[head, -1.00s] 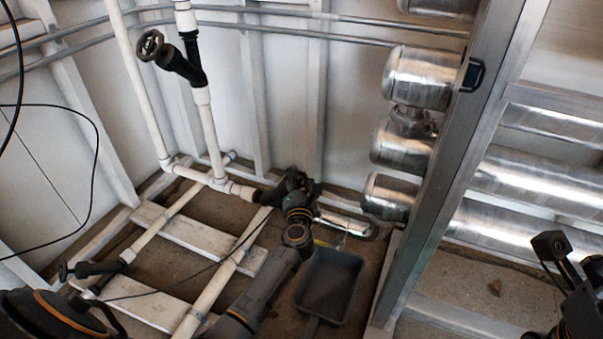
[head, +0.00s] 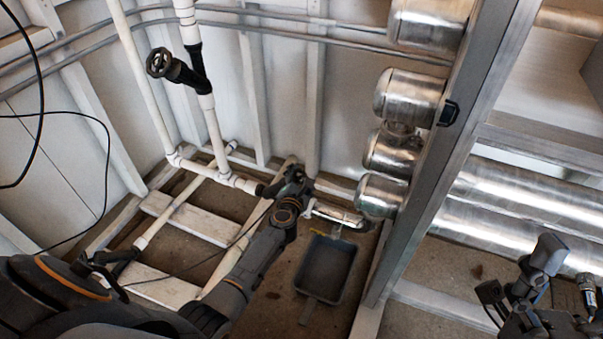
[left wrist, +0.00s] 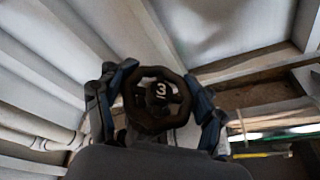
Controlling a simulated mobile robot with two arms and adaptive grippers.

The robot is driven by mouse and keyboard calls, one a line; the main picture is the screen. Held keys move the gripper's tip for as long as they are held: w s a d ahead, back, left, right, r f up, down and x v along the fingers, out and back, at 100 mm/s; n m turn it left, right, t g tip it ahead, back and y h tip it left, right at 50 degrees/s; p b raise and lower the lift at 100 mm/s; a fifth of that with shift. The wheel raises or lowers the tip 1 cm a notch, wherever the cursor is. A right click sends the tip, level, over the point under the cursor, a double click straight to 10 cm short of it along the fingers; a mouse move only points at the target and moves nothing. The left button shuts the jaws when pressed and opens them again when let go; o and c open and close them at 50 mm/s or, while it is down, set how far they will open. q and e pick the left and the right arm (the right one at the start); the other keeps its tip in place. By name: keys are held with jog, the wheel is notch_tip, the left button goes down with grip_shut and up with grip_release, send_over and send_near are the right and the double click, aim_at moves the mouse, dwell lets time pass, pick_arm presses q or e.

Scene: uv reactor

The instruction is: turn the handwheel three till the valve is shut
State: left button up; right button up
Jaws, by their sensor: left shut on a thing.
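Handwheel three (left wrist: 157,98) is a black round wheel with a white "3" on its hub, in the middle of the left wrist view. My left gripper (left wrist: 156,105) has one finger on each side of its rim and is shut on it. In the head view my left gripper (head: 290,186) is low at the pipe run by the back wall, and it mostly hides the wheel and its valve there.
Another black handwheel (head: 159,62) sits on the upright white pipe at upper left. A grey dustpan (head: 326,268) lies on the floor right of my left arm. A metal post (head: 440,150) and shiny cylinders (head: 408,97) stand to the right.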

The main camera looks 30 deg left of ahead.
pick_arm(q)
jog(key=o, duration=1.2)
jog(key=v, duration=1.2)
